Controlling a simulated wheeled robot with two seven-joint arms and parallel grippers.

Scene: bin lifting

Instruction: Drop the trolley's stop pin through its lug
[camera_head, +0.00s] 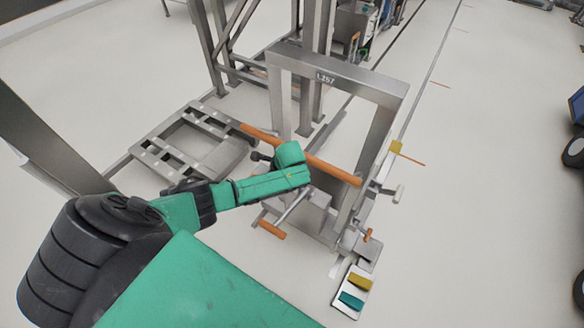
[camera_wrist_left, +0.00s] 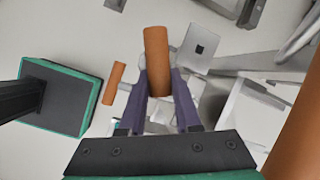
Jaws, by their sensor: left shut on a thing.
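My left gripper (camera_wrist_left: 160,90) is shut on an orange cylinder (camera_wrist_left: 156,45), which looks like the grip of the stop pin. The cylinder's top sticks out past the purple fingers. In the head view my green wrist hides the fingers and this cylinder, beside the steel frame (camera_head: 386,92). The pin's lower end and the lug are not clearly visible, so I cannot tell whether the pin is in the lug. A low grey slatted frame (camera_head: 160,149), perhaps part of the trolley, lies at the left. My right gripper is out of view.
A long orange bar (camera_head: 333,171) crosses the steel frame close to my wrist; it also fills the right edge of the wrist view (camera_wrist_left: 298,125). An orange-ended lever (camera_head: 271,230) sticks out in front. A plate with yellow and teal pedals (camera_head: 353,290) lies at the front right. Open floor lies right.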

